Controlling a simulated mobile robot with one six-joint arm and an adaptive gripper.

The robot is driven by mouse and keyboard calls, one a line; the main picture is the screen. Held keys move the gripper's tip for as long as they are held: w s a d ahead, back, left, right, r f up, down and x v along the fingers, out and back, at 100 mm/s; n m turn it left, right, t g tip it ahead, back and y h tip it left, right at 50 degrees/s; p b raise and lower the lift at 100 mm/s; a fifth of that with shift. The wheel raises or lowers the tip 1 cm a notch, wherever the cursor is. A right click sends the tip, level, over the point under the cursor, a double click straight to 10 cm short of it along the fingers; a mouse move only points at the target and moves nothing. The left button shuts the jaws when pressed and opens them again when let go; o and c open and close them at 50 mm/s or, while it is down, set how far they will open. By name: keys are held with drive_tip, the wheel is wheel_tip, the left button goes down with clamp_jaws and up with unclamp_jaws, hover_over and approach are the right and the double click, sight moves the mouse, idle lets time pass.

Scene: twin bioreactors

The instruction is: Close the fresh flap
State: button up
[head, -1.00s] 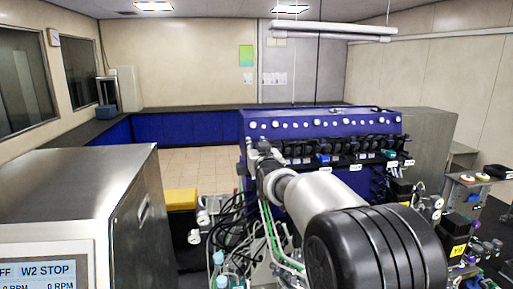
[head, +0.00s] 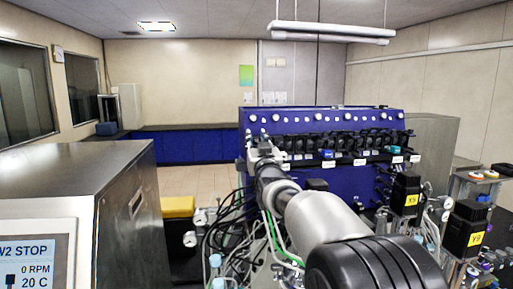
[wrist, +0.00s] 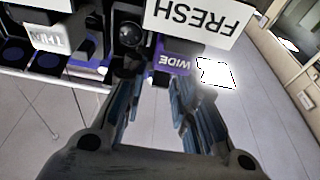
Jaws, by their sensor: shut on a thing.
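The white FRESH label (wrist: 200,17) is at the top of the wrist view, upside down. Just below it is a small purple tab marked WIDE (wrist: 174,61). My gripper (wrist: 154,76) comes up from the bottom of the wrist view, its two fingers on either side of the tab's lower part. The fingers are shut on this tab, though the contact itself is partly hidden. In the head view my gripper (head: 258,148) reaches the left part of the blue bioreactor panel (head: 345,122). The flap's angle cannot be told.
A row of black valves (head: 340,143) with white labels runs along the panel. A steel cabinet with a screen (head: 28,265) stands at left. Tubes and cables (head: 228,225) hang below my arm. Black motor units (head: 466,228) stand at right. Open floor (head: 182,180) lies behind.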

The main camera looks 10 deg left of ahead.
drive_tip(key=o, duration=0.8)
drive_tip(key=shift+c, duration=0.2)
drive_tip(key=v, duration=1.2)
drive_tip(key=shift+r, duration=0.1)
